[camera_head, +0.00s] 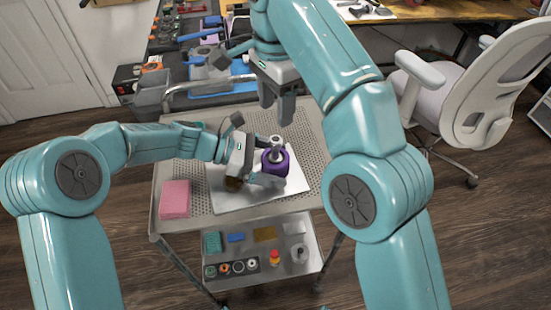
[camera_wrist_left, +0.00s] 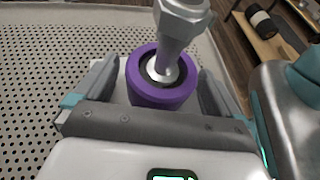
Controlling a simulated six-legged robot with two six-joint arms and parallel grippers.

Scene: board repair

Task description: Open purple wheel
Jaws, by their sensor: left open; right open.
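The purple wheel (camera_head: 267,168) stands on a white sheet (camera_head: 219,200) on the perforated top of a metal cart, with a grey metal shaft (camera_head: 276,144) rising from its centre. In the left wrist view the wheel (camera_wrist_left: 153,97) lies between the two open fingers of my left gripper (camera_wrist_left: 155,88), with a visible gap to the right finger. In the head view my left gripper (camera_head: 258,166) is at the wheel and partly hides it. My right gripper (camera_head: 275,112) is open, empty and pointing down, behind and above the wheel.
A pink block (camera_head: 175,199) lies at the cart's left front. The lower shelf (camera_head: 279,287) holds several small parts. A workbench with tools and a grey bin (camera_head: 153,96) stands behind. An office chair (camera_head: 468,95) stands at the right.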

